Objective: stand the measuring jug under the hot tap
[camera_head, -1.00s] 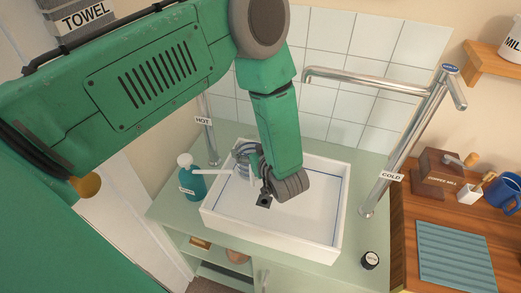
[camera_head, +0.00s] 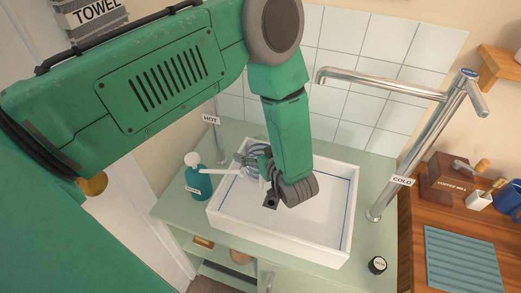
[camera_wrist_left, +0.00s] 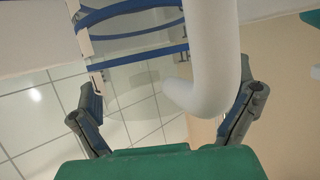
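The measuring jug (camera_head: 257,149), pale with blue rings, is at the sink's back left and partly hidden by my left gripper (camera_head: 248,164). In the left wrist view, the clear jug wall with blue bands (camera_wrist_left: 135,50) is close, and its thick white curved handle (camera_wrist_left: 208,55) lies between my spread fingers. The left finger is clearly apart from the handle; I cannot tell whether the right one touches it. The hot tap's post (camera_head: 220,145), labelled HOT, rises behind the sink at left; my arm hides its upper part. My right gripper is not in view.
The white sink (camera_head: 335,250) is mostly clear. A teal soap bottle (camera_head: 198,184) stands left of it, with a thin white bar beside it. The cold tap (camera_head: 402,160) stands at right. A wooden counter (camera_head: 407,240) with a blue ribbed mat (camera_head: 462,262) lies beyond.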

